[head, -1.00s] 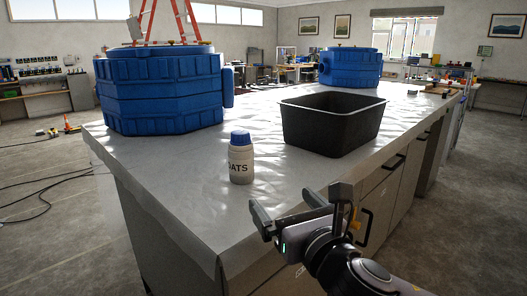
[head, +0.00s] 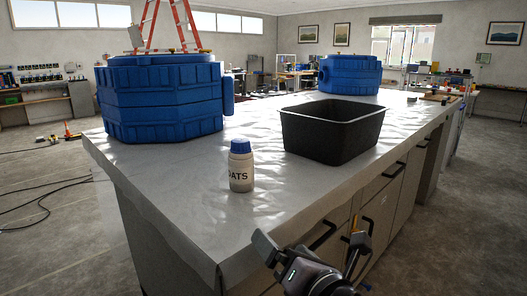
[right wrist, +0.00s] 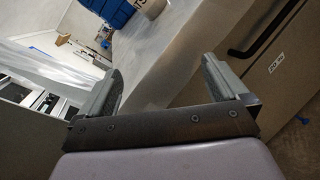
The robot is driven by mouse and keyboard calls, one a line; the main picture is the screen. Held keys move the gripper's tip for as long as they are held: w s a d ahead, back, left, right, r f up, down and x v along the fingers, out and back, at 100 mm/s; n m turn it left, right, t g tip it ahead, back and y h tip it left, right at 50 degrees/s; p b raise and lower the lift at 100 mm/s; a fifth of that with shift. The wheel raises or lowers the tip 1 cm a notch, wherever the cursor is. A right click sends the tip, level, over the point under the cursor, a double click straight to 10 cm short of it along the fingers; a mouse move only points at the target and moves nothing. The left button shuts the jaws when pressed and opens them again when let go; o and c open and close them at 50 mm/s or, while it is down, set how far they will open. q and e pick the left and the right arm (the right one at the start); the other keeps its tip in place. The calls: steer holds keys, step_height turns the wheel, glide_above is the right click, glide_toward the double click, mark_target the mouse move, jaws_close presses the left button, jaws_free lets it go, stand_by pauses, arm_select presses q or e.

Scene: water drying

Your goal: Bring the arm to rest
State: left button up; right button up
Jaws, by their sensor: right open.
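My right gripper (head: 312,250) is at the bottom of the head view, in front of the cabinet's near side and below the counter top. Its jaws are open and empty; both fingers also show spread apart in the right wrist view (right wrist: 160,88). A white bottle with a blue cap and dark lettering (head: 241,172) stands upright on the counter, apart from the gripper. It shows partly at the top of the right wrist view (right wrist: 151,8). My left gripper is not in view.
The counter (head: 190,185) has a pale, wrinkled covering. A black open bin (head: 330,140) and a large blue tub (head: 160,100) stand on it, with another blue tub (head: 350,75) farther back. Cabinet handles (head: 323,236) stick out near the gripper. The floor at right is clear.

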steer(key=s+d+f+m+g+h, duration=0.1)
steer(key=s+d+f+m, duration=0.2)
steer(key=f+m, duration=0.5)
steer(key=s+d+f+m+g, duration=0.1)
steer(key=s+d+f+m, duration=0.15)
steer(key=f+m, duration=0.55)
steer(key=s+d+f+m+g+h, duration=0.35)
steer(key=s+d+f+m, duration=0.65)
steer(key=s+f+m, duration=0.5)
step_height(320, 180, up, 9)
steer(key=d+p, duration=0.1)
steer(key=p, duration=0.9)
steer(key=shift+s+r+t+p, duration=0.2)
steer(key=shift+t+p, duration=0.1)
steer(key=shift+t, duration=0.15)
